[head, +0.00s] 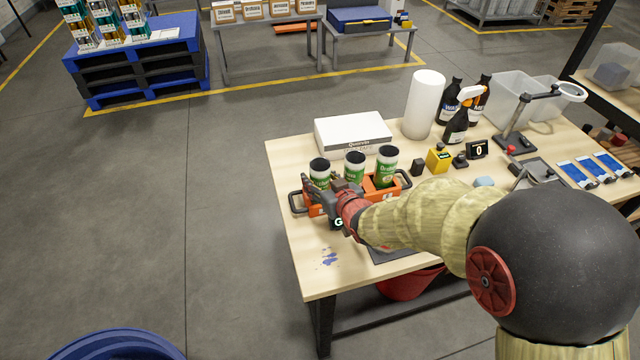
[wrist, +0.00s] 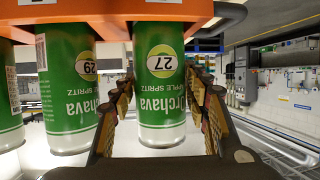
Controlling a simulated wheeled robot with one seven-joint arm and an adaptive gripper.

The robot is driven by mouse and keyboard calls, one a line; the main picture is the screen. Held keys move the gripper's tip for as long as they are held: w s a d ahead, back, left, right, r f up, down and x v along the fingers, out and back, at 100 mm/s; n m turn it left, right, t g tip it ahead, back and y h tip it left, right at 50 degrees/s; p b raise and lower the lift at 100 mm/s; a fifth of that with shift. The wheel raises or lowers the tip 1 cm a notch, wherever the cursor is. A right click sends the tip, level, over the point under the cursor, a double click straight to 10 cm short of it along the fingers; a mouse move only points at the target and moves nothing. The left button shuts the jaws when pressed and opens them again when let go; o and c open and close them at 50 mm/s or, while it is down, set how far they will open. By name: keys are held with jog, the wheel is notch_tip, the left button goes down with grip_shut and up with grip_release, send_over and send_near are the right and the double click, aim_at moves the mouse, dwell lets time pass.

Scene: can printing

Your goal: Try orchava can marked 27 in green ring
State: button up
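The can marked 27 (wrist: 160,100) is green and white, lettered Orchava Apple Spritz, and appears upside down in the wrist view. It sits in the orange carrier (wrist: 120,8). My gripper (wrist: 163,115) is open, with one finger on each side of this can and small gaps visible. In the head view my gripper (head: 328,192) is at the left part of the carrier (head: 312,210), by the leftmost can (head: 319,167), which seems to be 27. A can marked 29 (wrist: 68,95) stands beside it.
Two more cans, a middle one (head: 354,167) and a right one (head: 386,165), stand in the carrier. A white box (head: 352,136) is behind it. A yellow device (head: 438,160) and a small display (head: 477,149) stand to the right. The table's front left is clear except for blue stains (head: 329,257).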

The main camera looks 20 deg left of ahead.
aim_at(320, 170)
jog(key=c, duration=0.3)
jog(key=shift+r, duration=0.1)
jog(key=shift+r, duration=0.6)
notch_tip(320, 170, up, 2)
jog(key=shift+r+p, duration=0.2)
jog(key=shift+p, duration=0.4)
jog(key=s+d+r, duration=0.1)
jog(key=r, duration=0.1)
jog(key=s+d+r+p, duration=0.1)
jog(key=r, duration=0.1)
jog(key=s+d+r+p, duration=0.1)
jog(key=s+r, duration=0.1)
jog(key=shift+d+r, duration=0.1)
jog(key=shift+d, duration=0.1)
jog(key=p+v, duration=0.3)
jog(key=v, duration=0.6)
jog(key=r+p, duration=0.5)
jog(key=r, duration=0.1)
jog(key=shift+s+d+r+p, duration=0.1)
jog(key=shift+s+r+p, duration=0.15)
jog(key=shift+p, duration=0.15)
